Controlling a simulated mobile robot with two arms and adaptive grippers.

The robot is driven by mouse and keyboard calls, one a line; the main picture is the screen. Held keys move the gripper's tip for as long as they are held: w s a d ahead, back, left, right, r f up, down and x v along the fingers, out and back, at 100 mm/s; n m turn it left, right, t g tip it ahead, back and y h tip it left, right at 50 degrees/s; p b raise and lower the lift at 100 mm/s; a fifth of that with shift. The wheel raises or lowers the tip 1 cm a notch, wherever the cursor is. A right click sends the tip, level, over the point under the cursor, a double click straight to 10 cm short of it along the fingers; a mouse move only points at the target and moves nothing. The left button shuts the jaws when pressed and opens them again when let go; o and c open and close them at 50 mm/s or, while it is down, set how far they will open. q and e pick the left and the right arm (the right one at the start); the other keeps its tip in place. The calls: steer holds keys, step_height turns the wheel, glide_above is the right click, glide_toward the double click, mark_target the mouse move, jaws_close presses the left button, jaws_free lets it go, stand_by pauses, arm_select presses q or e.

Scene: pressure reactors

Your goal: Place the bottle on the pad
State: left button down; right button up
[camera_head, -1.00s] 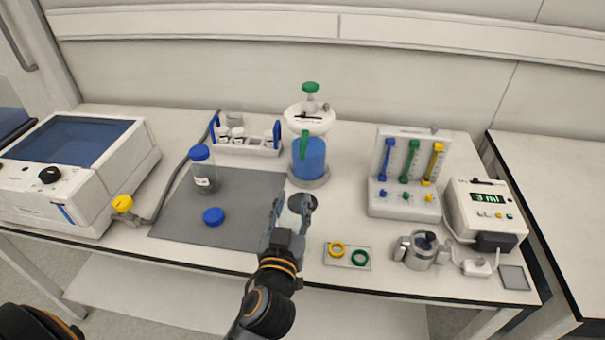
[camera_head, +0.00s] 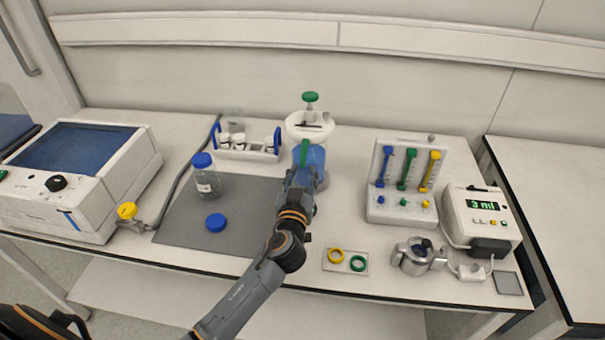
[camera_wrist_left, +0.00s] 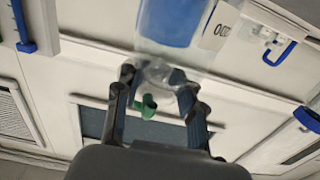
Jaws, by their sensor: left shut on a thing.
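A clear bottle (camera_head: 208,187) with a blue cap stands upright on a grey pad (camera_head: 247,196), towards its left back corner. A loose blue lid (camera_head: 215,222) lies on the same pad. My left gripper (camera_head: 301,174) is in front of a clear vessel with blue contents (camera_head: 314,158), which has a white top and green fittings. In the left wrist view its fingers (camera_wrist_left: 156,82) are closed around the clear end of this blue vessel (camera_wrist_left: 172,22), with a green part (camera_wrist_left: 147,106) between them. The exact contact is partly hidden. My right gripper is out of view.
A white rack (camera_head: 247,153) with blue handles stands behind the pad. To the right are a flowmeter panel (camera_head: 403,207), a readout box (camera_head: 485,220), a metal pot (camera_head: 418,257) and a ring tray (camera_head: 346,260). A white instrument (camera_head: 125,190) fills the left. The pad's front right is clear.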

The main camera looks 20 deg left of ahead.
arm_select(q)
steer(key=shift+r, duration=0.1)
steer(key=shift+f, duration=0.2)
steer(key=c, duration=0.8)
jaws_free()
steer(key=shift+c, duration=0.2)
steer(key=shift+r, duration=0.15)
steer(key=b+v, duration=0.2)
steer(key=v, duration=1)
steer(key=shift+s, duration=0.15)
